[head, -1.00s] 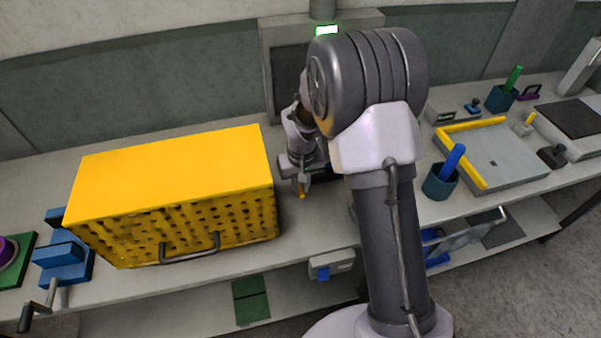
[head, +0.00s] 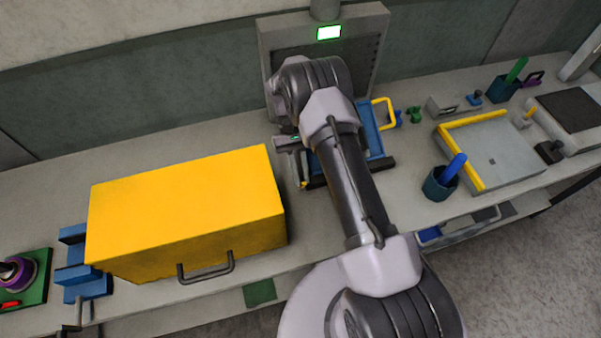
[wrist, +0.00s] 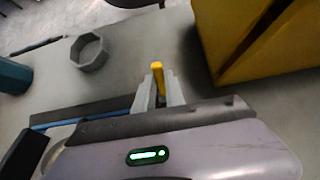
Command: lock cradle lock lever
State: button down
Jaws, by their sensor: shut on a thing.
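The lock lever shows as a yellow tip (head: 304,184) at the front left of the blue cradle (head: 372,132). My gripper (wrist: 158,92) is shut on the lever, whose yellow end (wrist: 157,72) sticks out between the fingertips in the wrist view. In the head view my gripper (head: 302,174) is beside the cradle's left side, partly hidden by my wrist. My arm covers the middle of the cradle. A yellow handle (head: 388,112) stands at its right.
A large yellow box (head: 185,205) with a front handle stands close on the left. A grey cabinet (head: 375,40) with a lit green display is behind. A teal cup (head: 437,186) and a grey tray (head: 500,150) are to the right.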

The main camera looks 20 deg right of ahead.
jog(key=shift+w+f+g, duration=0.1)
jog(key=shift+w+g, duration=0.15)
jog(key=shift+g, duration=0.15)
dwell(0.3)
jog(key=c, duration=1.4)
grip_release()
